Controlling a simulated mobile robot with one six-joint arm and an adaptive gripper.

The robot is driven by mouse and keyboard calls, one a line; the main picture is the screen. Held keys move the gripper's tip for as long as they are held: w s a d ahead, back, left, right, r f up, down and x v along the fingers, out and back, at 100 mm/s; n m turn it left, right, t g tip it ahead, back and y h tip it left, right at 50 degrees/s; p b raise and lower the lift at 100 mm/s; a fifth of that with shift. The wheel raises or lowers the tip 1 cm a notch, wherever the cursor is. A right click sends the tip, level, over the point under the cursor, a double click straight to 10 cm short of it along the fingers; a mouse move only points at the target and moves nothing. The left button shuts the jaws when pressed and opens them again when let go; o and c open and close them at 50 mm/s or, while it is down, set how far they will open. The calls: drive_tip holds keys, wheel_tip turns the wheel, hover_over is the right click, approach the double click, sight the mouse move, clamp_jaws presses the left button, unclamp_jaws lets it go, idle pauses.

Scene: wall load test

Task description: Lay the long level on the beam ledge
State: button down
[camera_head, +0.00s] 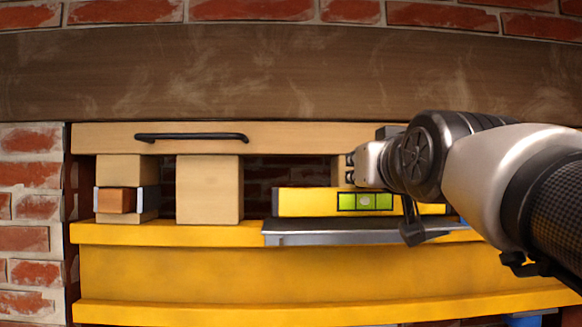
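The long level (310,203) is a yellow bar with a green vial window (364,201). It lies horizontally at the right of the middle, directly above a grey metal plate (330,240) along the front of the yellow beam's upper ledge (180,235). I cannot tell whether it rests on the plate. My gripper (412,225) is at the level's right part, with a dark finger in front of it. The other finger is hidden, so I cannot tell whether the gripper is shut on the level.
A light wooden board (290,139) with a black handle (192,137) lies across wooden blocks (208,190) on the left of the ledge. A dark beam (250,70) and brick wall are above. The ledge front is clear at left.

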drive_tip(key=shift+f+b, duration=0.6)
drive_tip(key=shift+b, duration=0.1)
idle(0.3)
drive_tip(key=c, duration=1.4)
unclamp_jaws()
drive_tip(key=shift+f, duration=0.1)
drive_tip(key=shift+s, duration=0.15)
drive_tip(key=s, duration=1.2)
wheel_tip(320, 180, down, 38)
drive_tip(key=s+g+b, duration=0.2)
drive_tip(key=g+b, duration=0.4)
drive_tip(key=b, duration=0.9)
drive_tip(key=s+f+g+b, duration=0.2)
drive_tip(key=s+f+b, duration=0.2)
drive_tip(key=f, duration=0.9)
drive_tip(key=s+f+g+b, duration=0.2)
drive_tip(key=s+f+b, duration=0.3)
drive_tip(key=f, duration=0.8)
drive_tip(key=s+f+g+b, duration=0.3)
drive_tip(key=f+b, duration=0.3)
drive_tip(key=f, duration=0.7)
drive_tip(key=shift+s, duration=0.65)
